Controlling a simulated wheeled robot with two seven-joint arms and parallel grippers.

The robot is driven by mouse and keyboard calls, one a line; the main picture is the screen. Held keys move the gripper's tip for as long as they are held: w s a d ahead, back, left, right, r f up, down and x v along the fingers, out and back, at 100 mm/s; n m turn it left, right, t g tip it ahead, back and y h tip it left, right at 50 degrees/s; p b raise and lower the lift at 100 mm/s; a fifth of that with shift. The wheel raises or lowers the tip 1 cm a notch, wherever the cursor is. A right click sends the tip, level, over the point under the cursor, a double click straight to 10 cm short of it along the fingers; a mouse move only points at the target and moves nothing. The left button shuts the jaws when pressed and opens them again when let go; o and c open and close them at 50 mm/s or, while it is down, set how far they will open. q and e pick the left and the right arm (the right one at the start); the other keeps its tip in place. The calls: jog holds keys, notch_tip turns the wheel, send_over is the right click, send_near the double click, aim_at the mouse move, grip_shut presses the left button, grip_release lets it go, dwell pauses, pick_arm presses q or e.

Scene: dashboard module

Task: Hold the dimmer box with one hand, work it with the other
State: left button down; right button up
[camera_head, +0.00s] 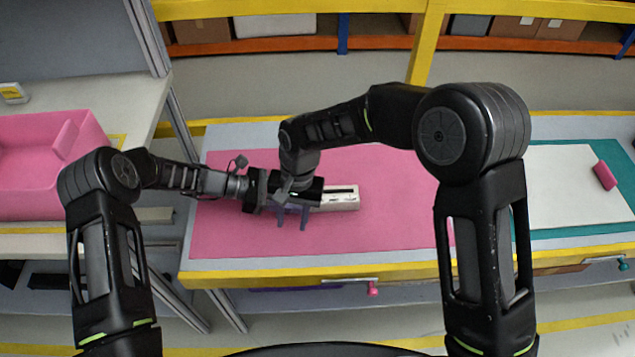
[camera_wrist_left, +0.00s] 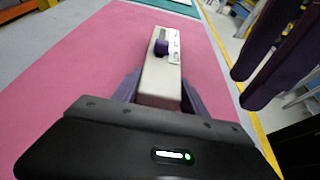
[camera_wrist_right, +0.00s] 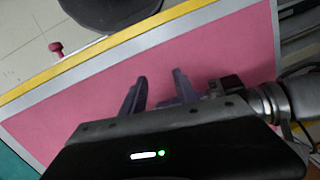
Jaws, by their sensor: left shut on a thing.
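The dimmer box (camera_wrist_left: 160,82) is a long pale block above the pink mat, with a purple knob (camera_wrist_left: 162,47) on its top face. In the head view, the box (camera_head: 345,197) shows its right end and dark slot; the rest is hidden by my grippers. My left gripper (camera_wrist_left: 158,92) is shut on the near end of the box, one purple finger on each side. My right gripper (camera_wrist_right: 160,88) is open, with nothing between its fingers. It hangs beside the box on the table's front side, its fingers (camera_head: 291,218) clear of the knob.
The pink mat (camera_head: 400,215) is otherwise clear. A teal mat (camera_head: 590,220) with a white sheet and a pink block (camera_head: 605,175) lies at the right. A pink bin (camera_head: 30,130) stands on the left table. A drawer with a pink knob (camera_head: 373,289) is at the front.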

jog(key=w+d+r+n, duration=0.1)
jog(key=w+d+r, duration=0.2)
jog(key=w+r, duration=0.2)
jog(key=w+d+r+n+t+h, duration=0.1)
jog(key=w+d+r, duration=0.2)
jog(key=w+r, duration=0.2)
jog(key=shift+w+d+r, duration=0.15)
jog(key=shift+w+r, duration=0.05)
jog(key=shift+r, duration=0.3)
jog(key=shift+f, duration=0.15)
notch_tip(320, 180, down, 12)
jog(key=shift+r, duration=0.1)
jog(key=shift+c, duration=0.3)
grip_shut()
dwell(0.6)
